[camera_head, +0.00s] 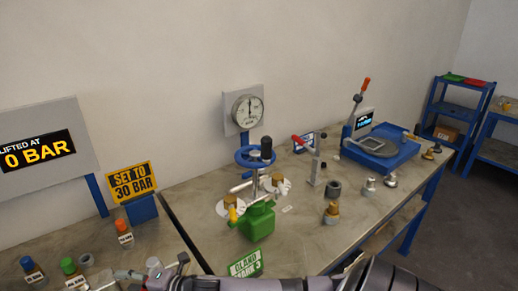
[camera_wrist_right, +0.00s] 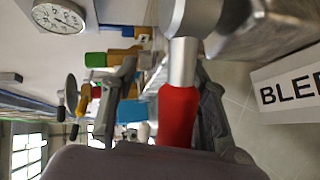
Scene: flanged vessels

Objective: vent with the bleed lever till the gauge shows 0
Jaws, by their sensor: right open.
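The gauge also shows at the top left of the right wrist view (camera_wrist_right: 60,18). In that view a lever with a red grip (camera_wrist_right: 178,115) and a metal shaft lies between the two fingers of my right gripper (camera_wrist_right: 167,75). The fingers are open, one on each side of the grip; contact cannot be told. A sign reading "BLE…" (camera_wrist_right: 290,92) stands to the right. My left gripper is out of view.
A blue handwheel valve (camera_head: 255,156) and a green vessel (camera_head: 257,221) stand on the bench beneath the gauge. A blue press-like device (camera_head: 380,155) stands farther right. Small bottles (camera_head: 124,232) stand at left. My arm crosses the bottom edge of the head view.

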